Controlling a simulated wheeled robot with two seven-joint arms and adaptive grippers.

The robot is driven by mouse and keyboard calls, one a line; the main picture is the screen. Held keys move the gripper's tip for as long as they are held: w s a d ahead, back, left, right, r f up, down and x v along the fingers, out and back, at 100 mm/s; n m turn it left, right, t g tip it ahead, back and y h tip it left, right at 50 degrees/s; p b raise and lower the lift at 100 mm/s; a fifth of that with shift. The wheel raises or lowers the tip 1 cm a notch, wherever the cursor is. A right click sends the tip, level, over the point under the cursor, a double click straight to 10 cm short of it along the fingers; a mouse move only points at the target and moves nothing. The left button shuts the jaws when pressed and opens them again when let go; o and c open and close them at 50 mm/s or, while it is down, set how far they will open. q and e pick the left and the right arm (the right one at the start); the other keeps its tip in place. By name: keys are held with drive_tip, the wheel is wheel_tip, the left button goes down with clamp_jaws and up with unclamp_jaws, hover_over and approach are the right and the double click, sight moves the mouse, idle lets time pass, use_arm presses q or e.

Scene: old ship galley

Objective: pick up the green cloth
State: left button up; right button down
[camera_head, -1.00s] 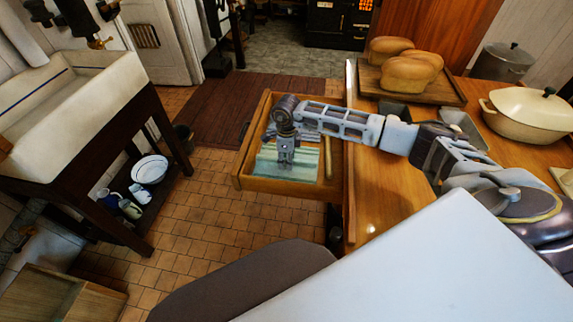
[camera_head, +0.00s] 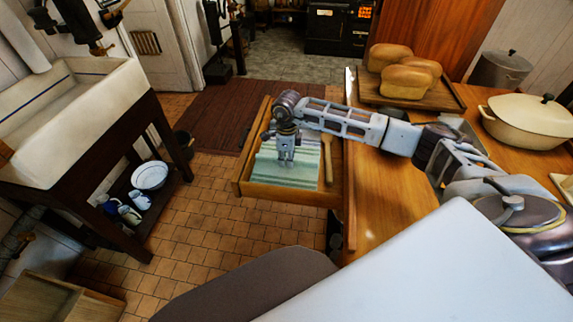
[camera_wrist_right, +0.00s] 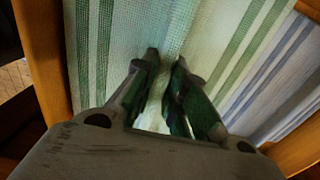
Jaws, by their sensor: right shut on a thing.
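The green cloth (camera_head: 300,175), pale with green stripes, lies in the open wooden drawer (camera_head: 237,180) in the head view. My right gripper (camera_head: 286,160) points down into the drawer over the cloth. In the wrist view the cloth (camera_wrist_right: 120,40) fills the upper middle. My right gripper's fingertips (camera_wrist_right: 166,60) are close together on a raised fold of it, shut on the cloth. Most of the cloth still lies low in the drawer. My left gripper is not in view.
A blue-and-white striped cloth (camera_wrist_right: 285,75) lies beside the green one. A wooden spoon (camera_head: 328,165) lies along the drawer's right side. The counter (camera_head: 385,200) holds loaves (camera_head: 405,82) on a board and a cream pot (camera_head: 527,122). A sink (camera_head: 75,130) stands at left.

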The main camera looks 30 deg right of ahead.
wheel_tip(320, 180, up, 6)
drive_tip(key=shift+r, duration=0.25)
idle(0.7)
